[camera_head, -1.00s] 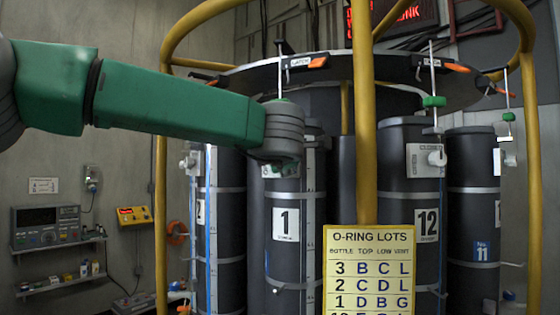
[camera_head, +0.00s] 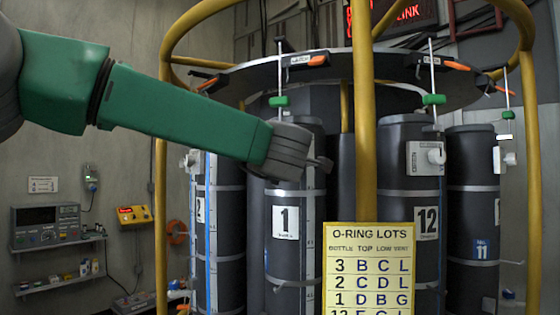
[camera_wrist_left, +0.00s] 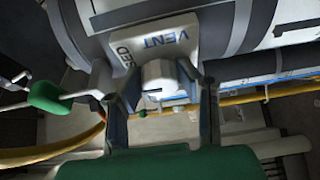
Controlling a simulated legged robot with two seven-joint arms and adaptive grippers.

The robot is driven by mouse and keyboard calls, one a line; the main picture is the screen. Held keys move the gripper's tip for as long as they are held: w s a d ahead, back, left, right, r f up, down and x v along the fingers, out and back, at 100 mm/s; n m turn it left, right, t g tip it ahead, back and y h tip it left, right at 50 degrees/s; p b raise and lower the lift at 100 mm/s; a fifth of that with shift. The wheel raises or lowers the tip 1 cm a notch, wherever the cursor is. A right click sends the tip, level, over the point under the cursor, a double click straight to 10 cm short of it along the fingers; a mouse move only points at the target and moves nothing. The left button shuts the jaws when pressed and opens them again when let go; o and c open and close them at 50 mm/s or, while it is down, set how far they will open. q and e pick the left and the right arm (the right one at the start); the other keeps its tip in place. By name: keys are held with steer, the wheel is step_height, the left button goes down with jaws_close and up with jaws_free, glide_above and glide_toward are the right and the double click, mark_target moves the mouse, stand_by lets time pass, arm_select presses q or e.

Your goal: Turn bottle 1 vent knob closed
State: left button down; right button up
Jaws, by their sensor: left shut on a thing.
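Bottle 1 (camera_head: 286,262) is a dark cylinder with a white label and pale bands, in the middle of the head view. My left gripper (camera_head: 318,164) is in front of its upper part and hides the vent knob there. In the left wrist view, the white vent knob (camera_wrist_left: 160,78) sits on a pale block (camera_wrist_left: 185,35) marked "VENT", with another word partly hidden. My left gripper (camera_wrist_left: 160,95) has one finger on each side of the knob and is shut on it. My right gripper is not in view.
A yellow post (camera_head: 364,150) stands just right of bottle 1, with a yellow O-ring lots sign (camera_head: 368,235) in front. Bottle 12 (camera_head: 405,270) is farther right. Green handles, one above bottle 1 (camera_head: 278,101), hang from the round overhead plate (camera_head: 345,66).

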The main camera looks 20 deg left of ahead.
arm_select(q)
steer(key=shift+d+f, duration=0.1)
steer(key=shift+f, duration=0.2)
steer(key=c, duration=1.2)
jaws_free()
steer(key=shift+d+r, duration=0.1)
steer(key=shift+s+r, duration=0.1)
steer(key=v, duration=1.1)
steer(key=shift+s+d, duration=0.15)
steer(key=shift+s, duration=0.2)
